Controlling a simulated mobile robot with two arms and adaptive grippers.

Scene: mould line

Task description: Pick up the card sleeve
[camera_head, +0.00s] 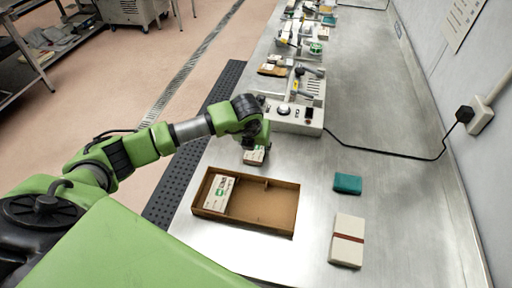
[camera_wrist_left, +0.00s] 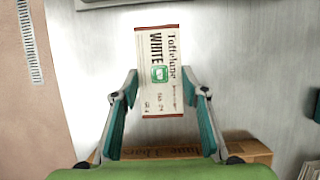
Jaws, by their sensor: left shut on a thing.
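A card sleeve (camera_head: 255,157), white with red-brown ends, a green square and the word WHITE, is in my left gripper (camera_head: 254,149). In the left wrist view the card sleeve (camera_wrist_left: 159,100) lies between the two fingertips of the left gripper (camera_wrist_left: 159,75), which meet its long sides. Its upper part extends beyond the fingertips. In the head view the gripper covers part of it, and I cannot tell whether it touches the steel table (camera_head: 310,180). My right gripper is not in view.
A brown open tray (camera_head: 262,207) stands just in front, with a similar white packet (camera_head: 217,190) at its left. A teal packet (camera_head: 347,184) and a cream block with a red band (camera_head: 347,240) lie to the right. A machine (camera_head: 296,115) with a cable stands behind.

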